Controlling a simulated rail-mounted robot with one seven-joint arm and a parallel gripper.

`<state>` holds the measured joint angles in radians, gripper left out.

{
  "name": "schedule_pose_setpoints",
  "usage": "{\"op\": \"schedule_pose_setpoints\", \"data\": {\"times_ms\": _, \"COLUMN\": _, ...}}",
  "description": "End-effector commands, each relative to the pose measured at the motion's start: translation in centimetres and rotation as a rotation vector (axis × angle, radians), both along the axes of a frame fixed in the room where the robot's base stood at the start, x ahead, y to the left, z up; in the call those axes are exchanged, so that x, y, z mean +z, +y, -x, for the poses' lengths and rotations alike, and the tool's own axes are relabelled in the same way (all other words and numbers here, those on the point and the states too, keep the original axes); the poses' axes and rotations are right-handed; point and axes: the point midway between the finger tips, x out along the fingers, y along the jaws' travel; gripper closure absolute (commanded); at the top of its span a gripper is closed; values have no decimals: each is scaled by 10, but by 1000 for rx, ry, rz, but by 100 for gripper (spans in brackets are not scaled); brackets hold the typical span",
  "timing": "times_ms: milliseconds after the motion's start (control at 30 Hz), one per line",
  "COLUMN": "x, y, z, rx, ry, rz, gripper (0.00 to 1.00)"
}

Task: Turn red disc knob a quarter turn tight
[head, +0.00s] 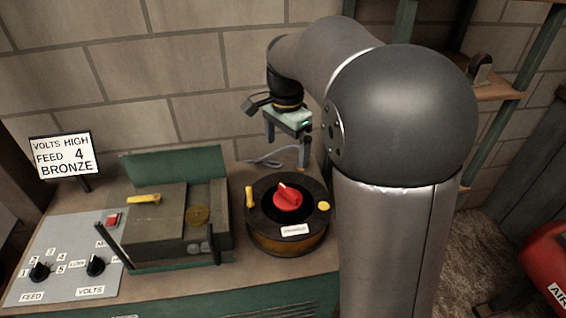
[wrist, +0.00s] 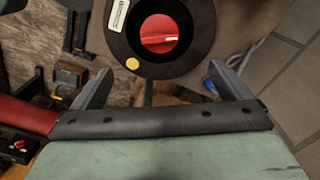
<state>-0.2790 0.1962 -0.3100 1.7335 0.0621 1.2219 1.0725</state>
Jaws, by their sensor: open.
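The red disc knob (head: 288,197) sits in the middle of the black top of a round drum (head: 285,240) on the bench, with a raised grip bar across it. In the wrist view the red disc knob (wrist: 159,39) is near the top, beyond the fingertips. My gripper (head: 286,150) hangs above and behind the drum, apart from the knob. In the wrist view my gripper (wrist: 158,84) has its two fingers spread wide with nothing between them. A yellow dot (head: 324,206), a yellow peg (head: 249,196) and a white label (head: 295,230) are on the drum.
A green box machine (head: 175,220) with a yellow handle stands left of the drum. A grey panel (head: 65,258) with black knobs is farther left, below a sign (head: 63,155). A block wall (head: 180,80) is behind. A blue-tipped grey cable (wrist: 232,70) lies near the drum.

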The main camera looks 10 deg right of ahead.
Motion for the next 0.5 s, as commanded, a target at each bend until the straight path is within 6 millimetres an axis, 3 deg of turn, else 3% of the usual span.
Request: {"op": "schedule_pose_setpoints", "data": {"times_ms": 500, "x": -98, "y": 0, "z": 2, "rx": 4, "ry": 5, "rz": -1, "gripper": 3}}
